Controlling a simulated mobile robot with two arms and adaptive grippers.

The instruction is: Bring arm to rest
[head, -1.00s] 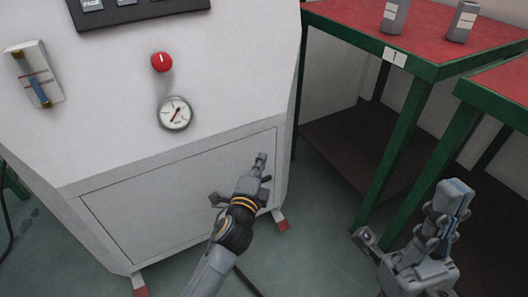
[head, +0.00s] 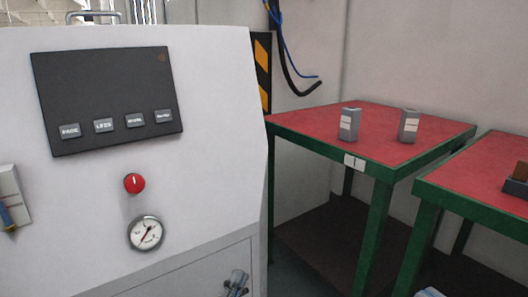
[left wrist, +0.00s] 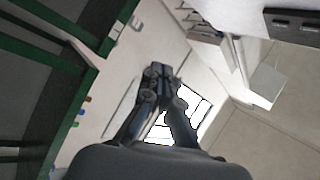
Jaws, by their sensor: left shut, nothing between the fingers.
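My left gripper (head: 236,282) shows at the bottom of the head view, in front of the lower panel of the white machine (head: 215,165). It is shut and empty, and its arm is cut off by the picture edge. In the left wrist view its dark fingers (left wrist: 165,78) are together, with nothing between them. Only a small tip of my right gripper (head: 430,293) shows at the bottom right of the head view; its jaws are hidden.
The machine carries a black button panel (head: 105,95), a red knob (head: 134,183) and a gauge (head: 146,233). A red-topped table (head: 380,125) holds two grey blocks. A second table (head: 480,175) stands at the right. A dark cable (head: 292,85) hangs behind.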

